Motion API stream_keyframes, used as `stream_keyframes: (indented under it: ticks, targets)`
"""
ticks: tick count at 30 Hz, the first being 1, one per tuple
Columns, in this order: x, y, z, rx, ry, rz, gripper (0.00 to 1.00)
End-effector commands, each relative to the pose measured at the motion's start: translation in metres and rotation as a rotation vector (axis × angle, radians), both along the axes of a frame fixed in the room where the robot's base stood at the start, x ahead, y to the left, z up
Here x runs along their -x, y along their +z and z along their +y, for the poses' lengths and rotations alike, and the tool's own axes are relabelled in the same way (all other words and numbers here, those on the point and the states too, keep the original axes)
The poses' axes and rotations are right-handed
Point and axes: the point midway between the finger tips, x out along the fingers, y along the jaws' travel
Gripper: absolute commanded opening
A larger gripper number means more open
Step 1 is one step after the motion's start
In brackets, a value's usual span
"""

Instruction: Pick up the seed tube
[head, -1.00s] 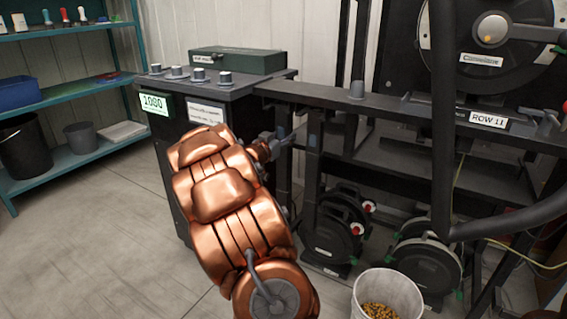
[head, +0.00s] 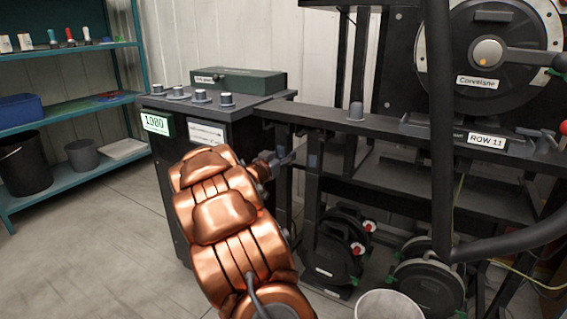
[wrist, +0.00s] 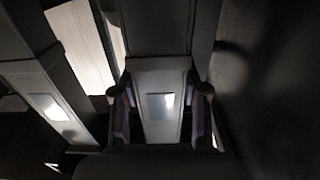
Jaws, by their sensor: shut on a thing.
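My gripper (head: 282,160) is at the end of my copper-coloured arm, under the front beam beside the dark cabinet. In the wrist view a grey, tapered, box-like piece, apparently the seed tube (wrist: 160,125), stands between the two fingers, and the gripper is shut on it. It has a lighter square patch on its face, and its upper part runs up into a dark piece. A similar grey piece with a pale patch (wrist: 60,112) shows to the left in the wrist view. In the head view the held piece is small and partly hidden by the gripper.
The dark cabinet (head: 170,150) stands left of the gripper, with a green box (head: 240,80) on top. The beam (head: 385,122) runs to the right. Black round units (head: 335,250) and a white bucket (head: 388,306) stand lower right. Open floor lies at left.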

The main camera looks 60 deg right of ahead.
Motion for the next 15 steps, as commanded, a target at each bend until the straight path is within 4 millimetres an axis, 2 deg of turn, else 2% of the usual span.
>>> stream_keyframes:
  ticks: [3, 8, 15]
  targets:
    - [-0.001, 0.017, 0.001, 0.001, 0.002, -0.002, 0.0]
    - [-0.001, 0.015, 0.027, 0.003, 0.004, -0.001, 0.0]
    - [0.001, 0.013, 0.075, 0.0, 0.004, 0.0, 0.0]
